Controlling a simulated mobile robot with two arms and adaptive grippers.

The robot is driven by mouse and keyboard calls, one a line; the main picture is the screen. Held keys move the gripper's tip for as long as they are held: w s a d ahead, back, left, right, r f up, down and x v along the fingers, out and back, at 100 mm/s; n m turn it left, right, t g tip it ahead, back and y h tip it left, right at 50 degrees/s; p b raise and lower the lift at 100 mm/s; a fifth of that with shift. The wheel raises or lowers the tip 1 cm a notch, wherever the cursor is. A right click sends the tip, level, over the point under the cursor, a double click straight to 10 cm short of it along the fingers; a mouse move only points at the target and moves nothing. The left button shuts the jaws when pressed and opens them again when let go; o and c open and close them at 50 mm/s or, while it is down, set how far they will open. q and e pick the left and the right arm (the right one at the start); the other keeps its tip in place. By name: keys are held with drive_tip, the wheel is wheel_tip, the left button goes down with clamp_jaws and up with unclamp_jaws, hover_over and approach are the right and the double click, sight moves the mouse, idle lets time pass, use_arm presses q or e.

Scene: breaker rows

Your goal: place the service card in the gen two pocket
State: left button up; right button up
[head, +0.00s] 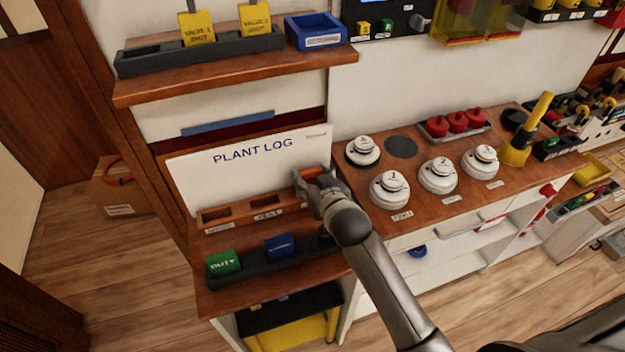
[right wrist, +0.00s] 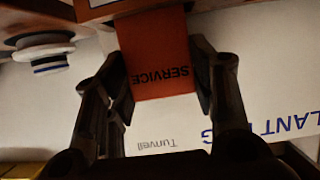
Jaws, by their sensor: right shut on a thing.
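My right gripper (head: 318,188) is shut on the orange-red service card (right wrist: 155,50), at the right end of the wooden pocket row under the PLANT LOG board (head: 235,165). In the right wrist view, the card sits between the two fingers, with its SERVICE lettering upside down. The card's far end meets a wooden edge (right wrist: 92,12) there; I cannot tell whether it is inside a pocket. The left pocket (head: 215,215) and middle pocket (head: 268,207) look empty. Their labels are too small to read surely. My left gripper is not in view.
A dark rack (head: 250,270) in front holds a green card (head: 223,262) and a blue card (head: 280,246). White round breakers (head: 388,190) stand to the right. A shelf (head: 230,78) with yellow cards overhangs the board.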

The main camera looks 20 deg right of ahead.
drive_tip(key=shift+f, duration=0.55)
drive_tip(key=o, duration=1)
drive_tip(key=shift+f, duration=0.1)
drive_tip(key=shift+o, duration=0.2)
drive_tip(key=b+v, duration=0.1)
drive_tip(key=v, duration=1.1)
drive_tip(key=shift+s, duration=0.1)
